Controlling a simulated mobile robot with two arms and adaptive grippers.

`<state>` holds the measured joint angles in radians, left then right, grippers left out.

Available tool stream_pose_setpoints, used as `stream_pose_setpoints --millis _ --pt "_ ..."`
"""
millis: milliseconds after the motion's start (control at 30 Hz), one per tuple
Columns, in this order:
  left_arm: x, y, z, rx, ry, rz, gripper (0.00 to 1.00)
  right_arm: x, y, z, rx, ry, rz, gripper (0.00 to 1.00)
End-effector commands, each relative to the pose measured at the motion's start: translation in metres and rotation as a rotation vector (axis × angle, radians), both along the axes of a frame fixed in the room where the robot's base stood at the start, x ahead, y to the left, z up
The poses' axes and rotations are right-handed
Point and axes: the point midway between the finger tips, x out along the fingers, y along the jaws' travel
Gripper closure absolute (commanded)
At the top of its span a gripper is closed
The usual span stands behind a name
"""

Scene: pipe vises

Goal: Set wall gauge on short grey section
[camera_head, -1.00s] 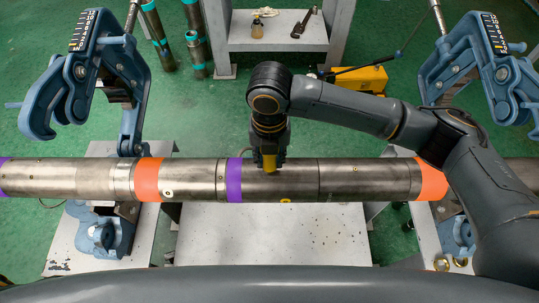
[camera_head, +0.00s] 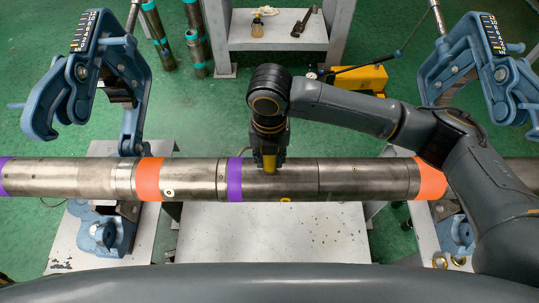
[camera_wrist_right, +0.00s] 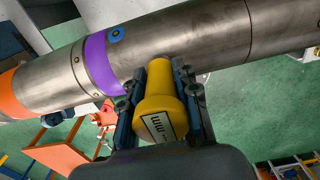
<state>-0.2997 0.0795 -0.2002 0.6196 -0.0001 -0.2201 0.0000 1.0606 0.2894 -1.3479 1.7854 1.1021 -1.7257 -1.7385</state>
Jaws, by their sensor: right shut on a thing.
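My right gripper (camera_head: 269,160) is shut on the yellow wall gauge (camera_wrist_right: 158,105), a stubby yellow body with a white label, held between dark fingers (camera_wrist_right: 160,88) in the right wrist view. In the head view the gauge (camera_head: 270,161) is over the upper side of the long grey pipe (camera_head: 370,180). It lies just right of the purple band (camera_head: 235,180), on the grey section (camera_head: 292,180) that ends at a seam. Its tip overlaps the pipe in the right wrist view; I cannot tell whether it touches. My left gripper is out of view.
Blue vises stand open at left (camera_head: 133,85) and right (camera_head: 480,70). Orange bands (camera_head: 149,180) mark the pipe. A yellow pump (camera_head: 362,80) and a small shelf (camera_head: 280,38) stand behind. A white bench top (camera_head: 270,240) lies below the pipe.

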Motion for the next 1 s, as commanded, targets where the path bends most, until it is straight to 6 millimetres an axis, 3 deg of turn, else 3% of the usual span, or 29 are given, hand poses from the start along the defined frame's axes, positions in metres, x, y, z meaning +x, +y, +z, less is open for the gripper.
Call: stream_pose_setpoints --millis 1000 --pt "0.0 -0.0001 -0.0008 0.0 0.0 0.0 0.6 0.0 -0.0001 -0.0065 0.0 0.0 0.0 1.0"
